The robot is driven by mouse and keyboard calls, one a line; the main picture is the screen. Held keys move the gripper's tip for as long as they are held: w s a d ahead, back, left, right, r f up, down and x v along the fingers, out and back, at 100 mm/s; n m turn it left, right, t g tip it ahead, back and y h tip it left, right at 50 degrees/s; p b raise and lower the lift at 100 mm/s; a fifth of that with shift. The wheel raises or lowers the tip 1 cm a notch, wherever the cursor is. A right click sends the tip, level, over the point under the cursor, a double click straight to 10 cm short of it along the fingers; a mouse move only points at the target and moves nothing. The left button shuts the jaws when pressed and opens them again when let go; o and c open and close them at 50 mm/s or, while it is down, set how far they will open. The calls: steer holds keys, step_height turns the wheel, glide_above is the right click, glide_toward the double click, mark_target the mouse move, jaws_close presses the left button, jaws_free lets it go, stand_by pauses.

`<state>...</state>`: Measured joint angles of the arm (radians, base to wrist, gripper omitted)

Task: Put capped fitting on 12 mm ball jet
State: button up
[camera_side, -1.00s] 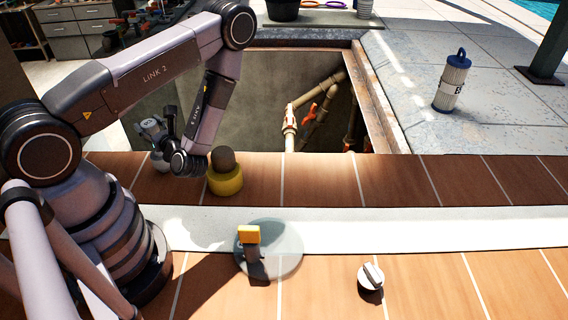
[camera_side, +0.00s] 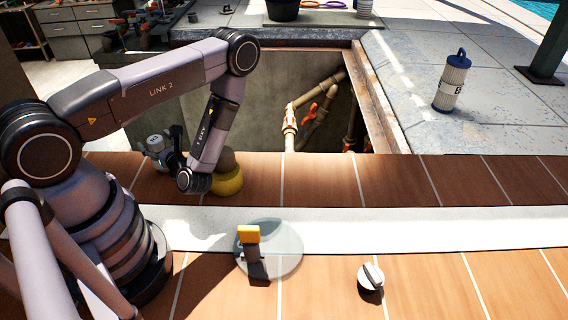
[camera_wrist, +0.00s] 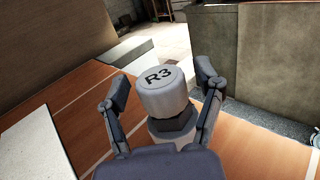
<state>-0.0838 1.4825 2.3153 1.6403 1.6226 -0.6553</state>
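A grey capped fitting (camera_wrist: 165,92), marked R3 on its top, stands between the fingers of my gripper (camera_wrist: 162,82) in the wrist view. Its cap is round, with a dark hexagonal part and a paler part below. The two fingers are spread, with a gap showing on each side of the cap. In the side view my gripper (camera_side: 166,142) is low at the left, near the pit edge, and my wrist partly hides it. I cannot tell which object is the 12 mm ball jet.
A yellow piece with a dark rounded top (camera_side: 228,178) is just right of my wrist. An orange-topped piece (camera_side: 249,235) stands on a clear disc (camera_side: 287,262). A white knob (camera_side: 371,276) lies front right. A filter cartridge (camera_side: 451,82) stands beyond the pit. The right tiles are clear.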

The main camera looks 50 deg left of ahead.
steer(key=shift+r, duration=0.15)
steer(key=d, duration=1.2)
steer(key=s+d+r+n+t+h, duration=0.2)
steer(key=r+n+h, duration=0.4)
steer(key=r, duration=0.5)
steer(key=s+d+r+n+t+h, duration=0.1)
steer(key=d+r+n+h, duration=0.3)
steer(key=r, duration=0.7)
steer(key=s+d+r+n+t+h, duration=0.2)
steer(key=s+d+r+n+h, duration=0.1)
steer(key=r+n+h, duration=0.5)
steer(key=shift+r+t, duration=0.3)
steer(key=shift+r, duration=1.2)
steer(key=shift+d, duration=0.1)
